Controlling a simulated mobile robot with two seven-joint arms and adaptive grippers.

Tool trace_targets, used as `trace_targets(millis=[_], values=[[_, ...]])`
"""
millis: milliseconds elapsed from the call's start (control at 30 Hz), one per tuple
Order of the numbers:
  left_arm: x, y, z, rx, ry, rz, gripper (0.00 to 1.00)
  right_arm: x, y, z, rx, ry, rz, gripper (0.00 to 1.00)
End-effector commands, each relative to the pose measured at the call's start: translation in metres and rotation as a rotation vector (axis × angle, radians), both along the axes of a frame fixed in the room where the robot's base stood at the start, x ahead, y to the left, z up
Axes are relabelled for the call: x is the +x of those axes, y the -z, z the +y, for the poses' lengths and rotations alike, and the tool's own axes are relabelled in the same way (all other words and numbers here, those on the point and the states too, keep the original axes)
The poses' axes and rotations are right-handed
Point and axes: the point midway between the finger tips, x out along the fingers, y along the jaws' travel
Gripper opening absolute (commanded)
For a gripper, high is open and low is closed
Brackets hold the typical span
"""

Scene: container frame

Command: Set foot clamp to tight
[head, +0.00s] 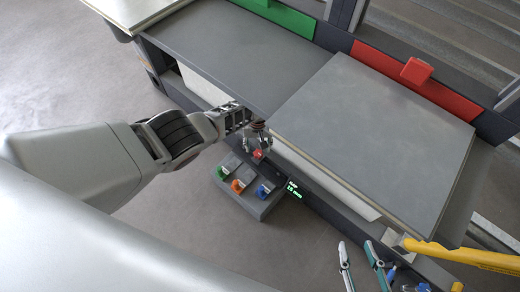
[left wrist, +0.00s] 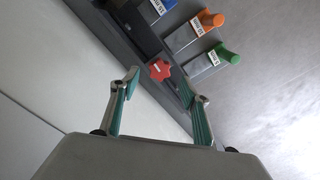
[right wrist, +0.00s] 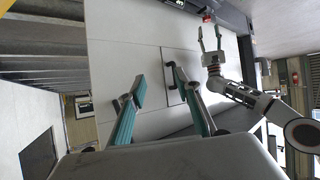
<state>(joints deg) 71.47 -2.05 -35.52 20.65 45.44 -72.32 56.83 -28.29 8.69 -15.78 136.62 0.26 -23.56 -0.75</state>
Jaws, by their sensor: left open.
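A red star-shaped knob (left wrist: 160,70), which I take to be the foot clamp's, sits by the dark panel edge above the levers. It also shows in the head view (head: 259,154). My left gripper (head: 258,149) is open, with its fingers to either side of the knob; in the left wrist view (left wrist: 166,86) the knob lies just beyond the fingertips, and I cannot tell whether they touch it. My right gripper (head: 358,247) is open and empty at the lower right, well away from the knob. It also shows open in the right wrist view (right wrist: 154,82).
Green (head: 222,172), orange (head: 238,186) and blue (head: 263,190) levers with mm labels sit on a grey block below the knob. A small green display (head: 293,190) is beside them. A grey panel (head: 375,140) and yellow bar (head: 465,257) lie to the right.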

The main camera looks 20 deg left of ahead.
Motion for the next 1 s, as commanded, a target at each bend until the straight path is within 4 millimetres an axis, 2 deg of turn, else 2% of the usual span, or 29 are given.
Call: trace_targets(millis=[33, 200, 633, 767, 800, 1000], values=[[-0.009, 0.022, 0.0, 0.0, 0.0, 0.017, 0.46, -0.003, 0.007, 0.004, 0.016, 0.002, 0.012, 0.33], [-0.006, 0.04, 0.0, -0.001, 0.0, 0.011, 0.46, 0.003, -0.002, 0.013, 0.061, 0.01, -0.007, 0.33], [0.0, 0.04, -0.001, -0.002, 0.0, -0.002, 0.46, 0.008, -0.011, 0.017, 0.083, 0.013, -0.025, 0.33], [0.0, 0.041, -0.001, -0.002, 0.0, -0.001, 0.12, 0.008, -0.011, 0.017, 0.083, 0.013, -0.025, 0.33], [0.0, 0.041, -0.001, -0.002, 0.0, -0.001, 0.08, 0.008, -0.011, 0.017, 0.083, 0.013, -0.025, 0.33], [-0.001, 0.041, -0.001, -0.002, 0.004, 0.0, 0.08, 0.008, -0.011, 0.017, 0.084, 0.014, -0.025, 0.33]])
